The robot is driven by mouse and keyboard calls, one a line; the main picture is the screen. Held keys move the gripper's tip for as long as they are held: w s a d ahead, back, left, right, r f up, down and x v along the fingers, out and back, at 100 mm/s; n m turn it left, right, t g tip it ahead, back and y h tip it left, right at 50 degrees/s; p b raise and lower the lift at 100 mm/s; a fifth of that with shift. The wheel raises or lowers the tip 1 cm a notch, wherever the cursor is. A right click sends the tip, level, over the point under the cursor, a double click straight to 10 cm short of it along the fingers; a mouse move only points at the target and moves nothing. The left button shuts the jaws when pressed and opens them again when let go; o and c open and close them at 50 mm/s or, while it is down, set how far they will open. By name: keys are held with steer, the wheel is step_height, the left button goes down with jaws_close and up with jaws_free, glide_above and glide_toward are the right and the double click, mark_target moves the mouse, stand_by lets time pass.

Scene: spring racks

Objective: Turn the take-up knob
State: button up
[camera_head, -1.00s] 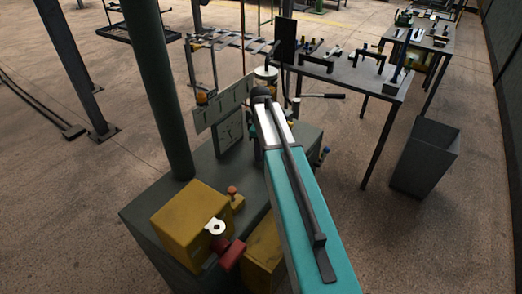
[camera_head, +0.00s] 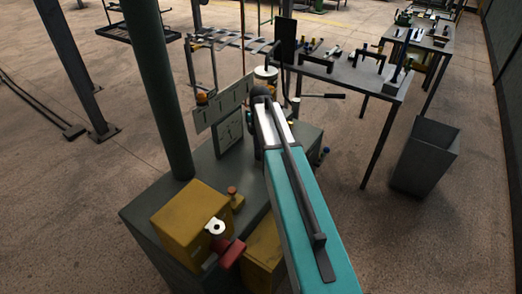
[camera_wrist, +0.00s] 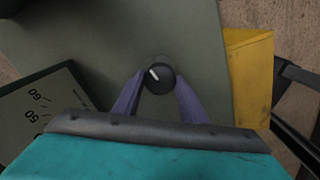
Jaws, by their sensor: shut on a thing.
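The take-up knob (camera_wrist: 159,76) is a round black knob with a white pointer line, on a grey-green surface in the wrist view. Its pointer slants toward the upper left. My gripper (camera_wrist: 158,88) has two purple fingers, one on each side of the knob, and is shut on it. In the head view my teal arm hides the knob and the fingers.
A dial plate with numbers (camera_wrist: 40,110) stands left of the knob; it also shows in the head view (camera_head: 230,132). A yellow block (camera_wrist: 250,75) lies to the right. A workbench (camera_head: 345,75) and a grey bin (camera_head: 425,157) stand behind.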

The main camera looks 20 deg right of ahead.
steer(key=shift+w+d+r, duration=0.1)
steer(key=shift+w+r, duration=0.05)
steer(key=shift+w, duration=0.05)
stand_by(0.3)
steer(key=o, duration=0.8)
steer(key=shift+o, duration=1.3)
steer(key=shift+s, duration=0.1)
step_height(320, 180, up, 14)
steer(key=b, duration=0.2)
steer(key=shift+b, duration=0.4)
